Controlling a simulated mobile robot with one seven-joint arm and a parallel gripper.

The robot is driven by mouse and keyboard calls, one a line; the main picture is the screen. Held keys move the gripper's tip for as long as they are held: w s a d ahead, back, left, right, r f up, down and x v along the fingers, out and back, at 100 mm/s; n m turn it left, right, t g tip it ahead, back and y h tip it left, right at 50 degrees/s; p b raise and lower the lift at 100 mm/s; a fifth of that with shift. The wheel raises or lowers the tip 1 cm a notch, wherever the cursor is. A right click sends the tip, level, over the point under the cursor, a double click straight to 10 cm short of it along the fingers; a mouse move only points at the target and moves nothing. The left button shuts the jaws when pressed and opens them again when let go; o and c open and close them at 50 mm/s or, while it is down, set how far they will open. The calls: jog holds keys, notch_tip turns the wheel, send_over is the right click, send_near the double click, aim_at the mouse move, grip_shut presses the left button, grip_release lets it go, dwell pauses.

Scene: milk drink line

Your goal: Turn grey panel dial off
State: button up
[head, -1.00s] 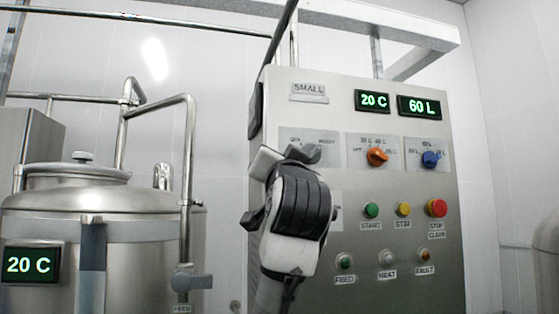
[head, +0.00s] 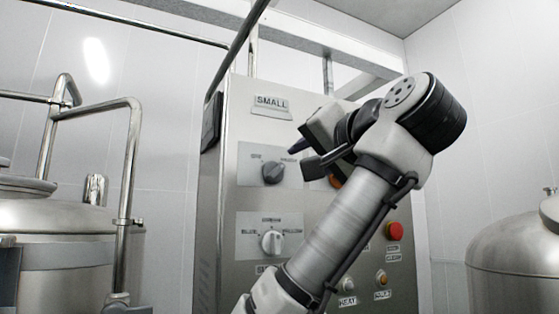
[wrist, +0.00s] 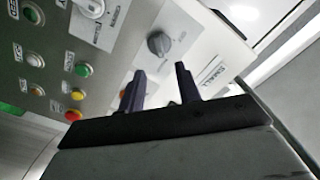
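The grey dial (head: 272,172) is on a white plate at the upper left of the steel panel (head: 213,240), below the "SMALL" label. Its pointer direction is too small to read. In the wrist view the grey dial (wrist: 158,43) lies just beyond my fingertips, roughly between them in the picture. My gripper (head: 302,155) is to the right of the dial in the head view, in front of the panel. In the wrist view my gripper (wrist: 159,70) has its two dark fingers apart with nothing between them. No contact with the dial shows.
A lighter dial (head: 271,243) sits below the grey one. The orange dial (head: 335,181) is mostly hidden behind my gripper. A red button (head: 394,231) and lamps are lower right. A pipe (head: 130,180) and tank (head: 60,255) stand left, another tank (head: 515,255) right.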

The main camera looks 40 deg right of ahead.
aim_at(277, 172)
jog(key=p+x, duration=0.2)
jog(key=x, duration=0.8)
jog(key=shift+d+f, duration=0.1)
jog(key=shift+c, duration=0.2)
grip_shut()
